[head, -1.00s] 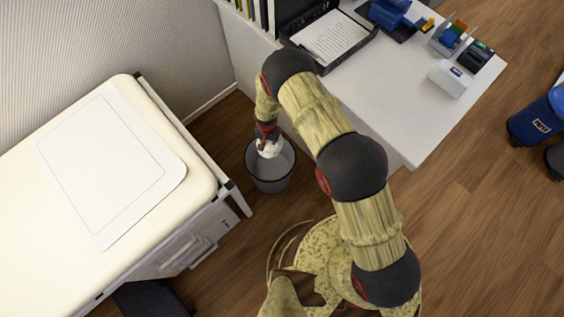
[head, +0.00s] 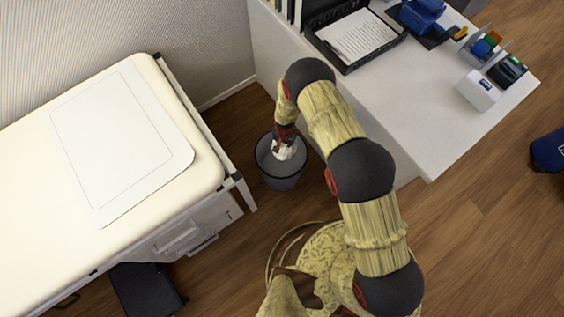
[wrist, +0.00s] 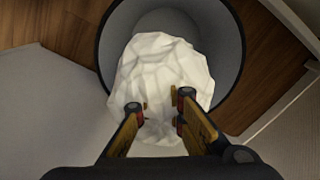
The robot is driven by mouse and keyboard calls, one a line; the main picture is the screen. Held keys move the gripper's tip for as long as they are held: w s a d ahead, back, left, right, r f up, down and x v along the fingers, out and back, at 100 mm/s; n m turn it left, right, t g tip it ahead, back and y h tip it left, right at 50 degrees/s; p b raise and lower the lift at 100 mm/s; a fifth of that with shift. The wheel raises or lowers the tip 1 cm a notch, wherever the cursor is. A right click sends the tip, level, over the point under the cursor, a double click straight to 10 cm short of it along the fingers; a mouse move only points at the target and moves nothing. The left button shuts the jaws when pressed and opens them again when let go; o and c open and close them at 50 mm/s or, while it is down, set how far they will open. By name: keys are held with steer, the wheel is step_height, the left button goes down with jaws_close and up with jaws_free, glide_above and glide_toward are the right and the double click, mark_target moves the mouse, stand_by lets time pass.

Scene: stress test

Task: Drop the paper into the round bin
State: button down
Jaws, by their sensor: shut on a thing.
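The paper is a white crumpled ball (wrist: 165,75) held between the two fingers of my gripper (wrist: 160,112) in the wrist view. In the head view the paper (head: 284,152) shows just below my gripper (head: 284,140). The round bin (head: 282,183) is dark grey with a lighter inside and stands on the floor between the two desks. In the wrist view the paper covers much of the bin's opening, and the bin's dark rim (wrist: 103,42) curves around it. I cannot tell exactly how high the paper is relative to the rim.
A cream-topped cabinet (head: 205,175) stands left of the bin. A white desk (head: 425,110) stands to the right, with a paper tray (head: 358,38) and a white box (head: 478,90). A blue bin (head: 548,150) is at the far right. Wooden floor (head: 470,220) is open at the lower right.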

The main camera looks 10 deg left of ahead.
steer(key=c, duration=1.8)
jaws_free()
steer(key=shift+o, duration=0.2)
steer(key=shift+r, duration=0.1)
step_height(320, 180, up, 12)
